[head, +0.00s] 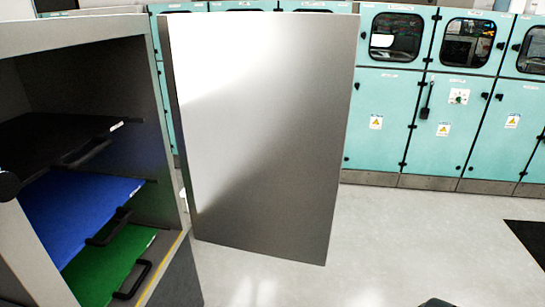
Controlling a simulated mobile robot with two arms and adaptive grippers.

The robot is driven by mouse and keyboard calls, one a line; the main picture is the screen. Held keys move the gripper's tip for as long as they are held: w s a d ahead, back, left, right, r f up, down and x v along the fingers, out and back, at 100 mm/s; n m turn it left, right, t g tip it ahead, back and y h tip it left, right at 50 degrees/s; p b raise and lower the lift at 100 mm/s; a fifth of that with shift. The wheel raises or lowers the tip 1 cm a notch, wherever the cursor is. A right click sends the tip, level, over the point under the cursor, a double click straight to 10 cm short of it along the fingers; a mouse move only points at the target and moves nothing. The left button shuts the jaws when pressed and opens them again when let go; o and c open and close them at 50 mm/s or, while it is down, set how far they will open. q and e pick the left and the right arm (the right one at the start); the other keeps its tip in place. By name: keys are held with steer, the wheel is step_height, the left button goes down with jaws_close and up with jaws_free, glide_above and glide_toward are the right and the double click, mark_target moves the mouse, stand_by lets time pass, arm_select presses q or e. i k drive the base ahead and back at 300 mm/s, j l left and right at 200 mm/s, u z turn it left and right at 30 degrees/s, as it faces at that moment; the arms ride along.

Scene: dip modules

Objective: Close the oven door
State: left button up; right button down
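The oven (95,30) stands at the left, its front open. Its door (265,130) is a tall, flat grey metal panel in the middle of the head view. The door stands wide open, swung out to the right of the opening. Its left edge is near the oven's right side wall; any hinge is hidden. Inside are a black tray (50,135), a blue tray (75,205) and a green tray (110,260), each with a dark handle. Neither gripper can be made out.
Teal cabinets (390,120) with windows and warning labels line the back wall. The pale floor (400,240) right of the door is clear, with a dark patch (528,250) at the far right. Small dark shapes at the left and bottom edges are unclear.

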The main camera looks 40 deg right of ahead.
mark_target(260, 102)
steer(key=k+j+u, duration=0.1)
steer(key=k+u, duration=0.3)
steer(key=k+j+u, duration=0.25)
steer(key=k+u, duration=0.15)
steer(key=l+u, duration=0.3)
steer(key=l, duration=0.2)
steer(key=k+l+u, duration=0.1)
steer(key=l+u, duration=0.25)
steer(key=l, duration=0.15)
steer(key=k+l+u, duration=0.1)
steer(key=l+u, duration=0.2)
steer(key=l, duration=0.2)
steer(key=k+l, duration=0.1)
steer(key=l, duration=0.4)
steer(key=k+l, duration=0.1)
steer(key=l, duration=0.45)
steer(key=k+l, duration=0.1)
steer(key=l, duration=0.4)
steer(key=k+l, duration=0.1)
steer(key=l, duration=0.45)
steer(key=k+l, duration=0.1)
steer(key=l, duration=0.4)
steer(key=k+l, duration=0.15)
steer(key=l, duration=0.35)
steer(key=k+l, duration=0.1)
steer(key=l, duration=0.45)
steer(key=k+l, duration=0.1)
steer(key=l, duration=0.4)
